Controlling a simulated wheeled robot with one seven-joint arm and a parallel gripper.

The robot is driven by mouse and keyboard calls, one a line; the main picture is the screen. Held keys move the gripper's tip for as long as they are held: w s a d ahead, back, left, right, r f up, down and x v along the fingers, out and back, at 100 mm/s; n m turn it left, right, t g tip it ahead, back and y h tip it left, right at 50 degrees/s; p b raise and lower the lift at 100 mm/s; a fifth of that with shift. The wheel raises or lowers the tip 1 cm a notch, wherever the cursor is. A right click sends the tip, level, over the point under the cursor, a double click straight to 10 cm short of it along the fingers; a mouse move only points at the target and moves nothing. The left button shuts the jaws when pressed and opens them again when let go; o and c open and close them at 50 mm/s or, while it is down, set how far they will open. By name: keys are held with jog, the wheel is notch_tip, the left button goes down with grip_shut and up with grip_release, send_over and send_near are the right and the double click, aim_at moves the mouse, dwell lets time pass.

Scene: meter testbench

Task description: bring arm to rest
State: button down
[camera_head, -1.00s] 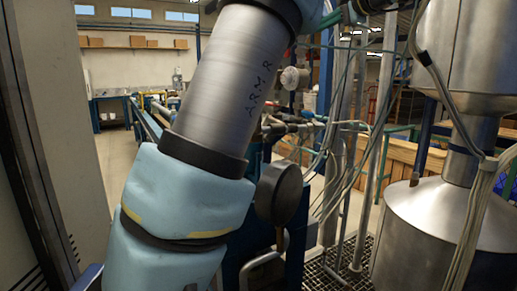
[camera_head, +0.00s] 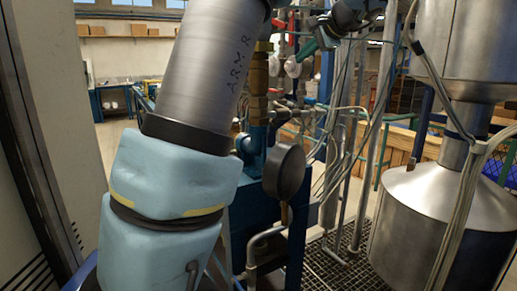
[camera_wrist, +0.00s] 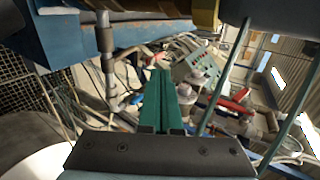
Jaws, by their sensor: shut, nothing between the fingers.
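My arm (camera_head: 215,70) rises through the left and middle of the head view, with light blue covers below a grey tube. Its upper end leaves the top of the picture. My gripper (camera_wrist: 160,98) shows in the wrist view as two long green fingers lying together, with nothing between them. The fingers point toward blurred pipes and fittings, and I see no contact with them.
A round gauge (camera_head: 284,171) and brass fittings (camera_head: 258,85) stand close right of my arm. A steel tank (camera_head: 430,215) fills the right side. A grey panel (camera_head: 60,120) stands at left. A grey control box (camera_wrist: 195,65) shows in the wrist view.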

jog(key=s+a+f+n+g+h, duration=0.1)
jog(key=s+a+f+g, duration=0.2)
jog(key=f, duration=0.4)
jog(key=s+a+f+n+g+h, duration=0.1)
jog(key=s+a+f, duration=0.1)
jog(key=a+f, duration=0.35)
jog(key=s+a+f+n+g+h, duration=0.1)
jog(key=s+a+f, duration=0.2)
jog(key=f, duration=0.5)
jog(key=s+a+f+n+g+h, duration=0.1)
jog(key=s+a+f+n, duration=0.3)
jog(key=s+f, duration=0.3)
jog(key=s+a+f+n+g+h, duration=0.2)
jog(key=s+f, duration=0.5)
jog(key=s, duration=0.4)
jog(key=shift+s+a+f+n+g+p, duration=0.15)
jog(key=shift+a+n+g+p, duration=0.2)
jog(key=shift+a+n, duration=0.6)
jog(key=c, duration=1.5)
grip_release()
